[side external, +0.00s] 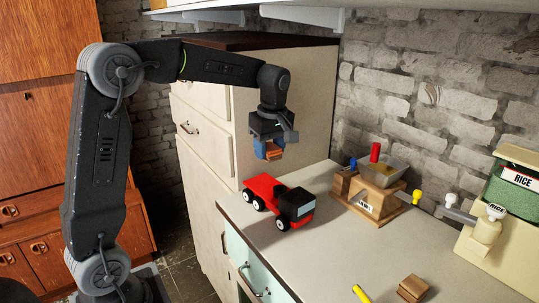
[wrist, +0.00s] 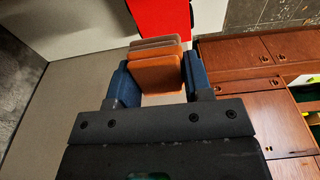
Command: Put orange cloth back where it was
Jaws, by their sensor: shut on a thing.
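The orange cloth (side external: 273,152) is between the blue fingers of my gripper (side external: 268,148), held in the air above and behind the red toy truck. In the wrist view, the cloth (wrist: 156,75) looks like a small stack of flat orange and brown layers. My gripper (wrist: 156,85) is shut on it, with a blue finger on each side. The spot where the cloth was before cannot be told from these frames.
The red toy truck (side external: 265,187) stands on the pale counter (side external: 330,262) below my gripper. A wooden box with coloured pegs (side external: 368,196) stands near the brick wall. A grinder (side external: 487,228), wooden blocks (side external: 412,288) and a yellow piece (side external: 361,294) are to the right. A tall cream cabinet (side external: 305,110) is behind.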

